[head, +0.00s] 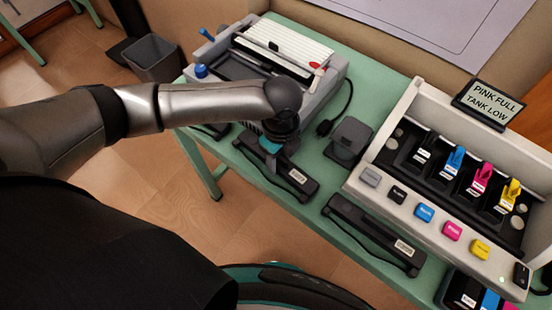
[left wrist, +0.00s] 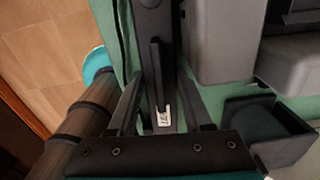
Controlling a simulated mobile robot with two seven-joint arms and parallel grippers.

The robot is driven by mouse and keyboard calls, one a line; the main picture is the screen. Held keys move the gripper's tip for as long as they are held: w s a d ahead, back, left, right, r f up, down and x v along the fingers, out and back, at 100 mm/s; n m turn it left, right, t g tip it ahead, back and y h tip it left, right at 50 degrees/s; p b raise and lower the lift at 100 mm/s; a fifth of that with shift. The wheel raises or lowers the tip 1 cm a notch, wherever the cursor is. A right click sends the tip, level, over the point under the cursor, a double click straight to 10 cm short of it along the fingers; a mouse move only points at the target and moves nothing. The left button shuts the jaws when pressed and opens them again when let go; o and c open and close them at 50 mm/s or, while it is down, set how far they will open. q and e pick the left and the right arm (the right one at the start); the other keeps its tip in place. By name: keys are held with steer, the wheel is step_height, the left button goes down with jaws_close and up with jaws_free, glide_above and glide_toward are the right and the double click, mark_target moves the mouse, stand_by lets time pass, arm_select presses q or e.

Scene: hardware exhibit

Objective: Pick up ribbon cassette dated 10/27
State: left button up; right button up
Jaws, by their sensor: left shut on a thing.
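A long black ribbon cassette (head: 292,182) with a small white label lies near the front edge of the green table, below the grey printer. My left gripper (head: 273,158) reaches down over its upper-left part and is shut on it. In the left wrist view the cassette (left wrist: 155,60) runs between the two fingers, and its label is partly visible, seeming to end in 27. A second labelled cassette (head: 370,232) lies to the right, before the ink tank unit. A third dark piece (head: 212,130) is mostly hidden by my arm. My right gripper is not in view.
The grey printer (head: 325,95) stands just behind the held cassette. A dark grey block (head: 349,140) and a black cable lie to its right. The ink tank unit (head: 360,178) with coloured tanks fills the table's right. The green table edge (head: 320,228) borders open floor.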

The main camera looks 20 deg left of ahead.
arm_select(q)
jaws_close()
